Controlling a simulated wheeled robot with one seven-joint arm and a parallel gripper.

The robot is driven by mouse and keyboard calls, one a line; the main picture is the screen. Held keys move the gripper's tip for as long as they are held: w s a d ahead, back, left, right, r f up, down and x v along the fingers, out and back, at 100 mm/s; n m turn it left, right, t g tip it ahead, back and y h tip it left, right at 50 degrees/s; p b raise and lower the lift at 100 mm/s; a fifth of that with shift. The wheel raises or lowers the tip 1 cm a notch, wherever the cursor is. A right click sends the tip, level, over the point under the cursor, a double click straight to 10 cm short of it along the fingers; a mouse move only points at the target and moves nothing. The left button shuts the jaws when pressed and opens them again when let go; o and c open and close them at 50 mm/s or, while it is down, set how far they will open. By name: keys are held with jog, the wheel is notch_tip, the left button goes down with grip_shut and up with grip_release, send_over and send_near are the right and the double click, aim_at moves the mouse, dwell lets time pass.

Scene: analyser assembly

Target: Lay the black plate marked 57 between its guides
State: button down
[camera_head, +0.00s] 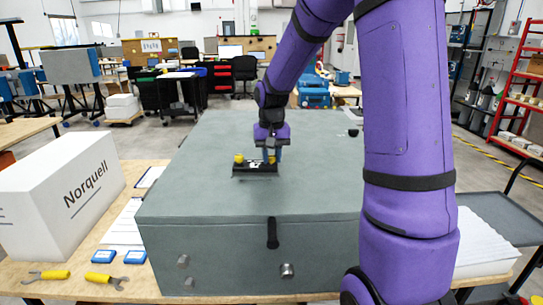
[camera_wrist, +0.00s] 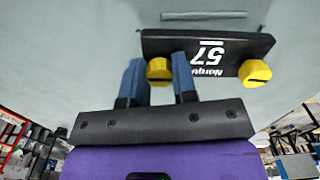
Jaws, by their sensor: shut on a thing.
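The black plate marked 57 (camera_wrist: 215,50) has a yellow knob near each end and white lettering, upside down in the wrist view. My gripper (camera_wrist: 159,76) is shut on one yellow knob (camera_wrist: 160,70), with a blue finger on either side of it. The other knob (camera_wrist: 254,73) is free. In the head view the plate (camera_head: 254,170) is at the big grey case (camera_head: 200,195), below my gripper (camera_head: 270,153). I cannot tell whether the plate touches the case top. A narrow raised or recessed strip (camera_wrist: 205,15) shows beyond the plate; I cannot tell whether it is a guide.
The case stands on a wooden table (camera_head: 90,285). A white Norquell box (camera_head: 65,190), blue-and-white small boxes (camera_head: 104,256) and yellow-handled pliers (camera_head: 105,279) lie to the left. A small dark item (camera_head: 353,132) is at the case's right. Much of the case top is clear.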

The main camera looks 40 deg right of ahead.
jog(key=shift+f, duration=1.05)
dwell(0.4)
jog(key=c, duration=0.8)
grip_release()
jog(key=shift+r, duration=0.1)
jog(key=shift+r, duration=3.45)
jog(key=s+a+r+n+t, duration=0.2)
jog(key=s+a+r, duration=0.65)
jog(key=s, duration=0.25)
jog(key=s+a+n+t, duration=0.1)
jog(key=s, duration=0.4)
jog(key=s+a+r+n+t, duration=0.1)
jog(key=s, duration=0.4)
jog(key=s+a+n+t, duration=0.1)
jog(key=s+a, duration=0.1)
jog(key=s, duration=0.3)
jog(key=shift+a+r, duration=0.1)
jog(key=shift+r, duration=0.3)
